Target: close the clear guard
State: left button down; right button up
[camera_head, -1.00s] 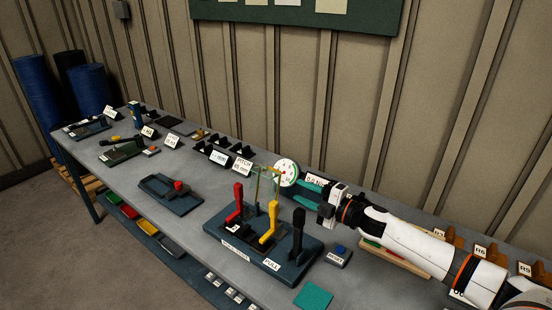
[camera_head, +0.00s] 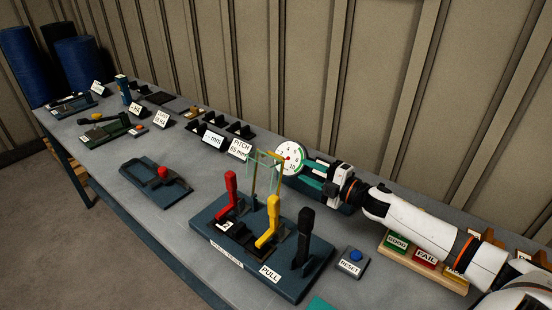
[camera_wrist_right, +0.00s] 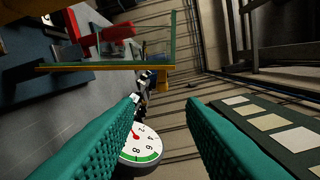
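The clear guard (camera_head: 263,168) is a see-through panel with thin green edges. It stands upright over the press base (camera_head: 290,287), among the red lever (camera_head: 230,192), the yellow lever (camera_head: 270,220) and the black handle (camera_head: 304,238). My right gripper (camera_head: 306,175) is open and empty, to the right of the guard and behind the press, near the round dial gauge (camera_head: 289,158). In the right wrist view the guard (camera_wrist_right: 155,45) is above and left of the teal fingertips (camera_wrist_right: 163,102), apart from them. The dial (camera_wrist_right: 140,145) shows partly behind a finger. My left gripper is not in view.
A reset button box (camera_head: 349,263) and a tray with GOOD and FAIL blocks (camera_head: 455,280) are right of the press. A fixture with a red knob (camera_head: 158,183) lies to the left. Small black holders (camera_head: 215,128) stand behind. Bare table lies left of the press.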

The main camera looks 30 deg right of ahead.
aim_at(275, 154)
jog(key=p+x, duration=0.1)
jog(key=x, duration=0.2)
jog(key=p+x, duration=0.1)
jog(key=x, duration=0.3)
jog(key=p+x, duration=0.1)
jog(key=x, duration=0.2)
jog(key=shift+w+a+r, duration=0.1)
jog(key=shift+a+r, duration=0.1)
jog(key=shift+r, duration=0.1)
jog(key=shift+w+a+f, duration=0.1)
jog(key=shift+w+a, duration=0.15)
jog(key=shift+w, duration=0.25)
grip_shut()
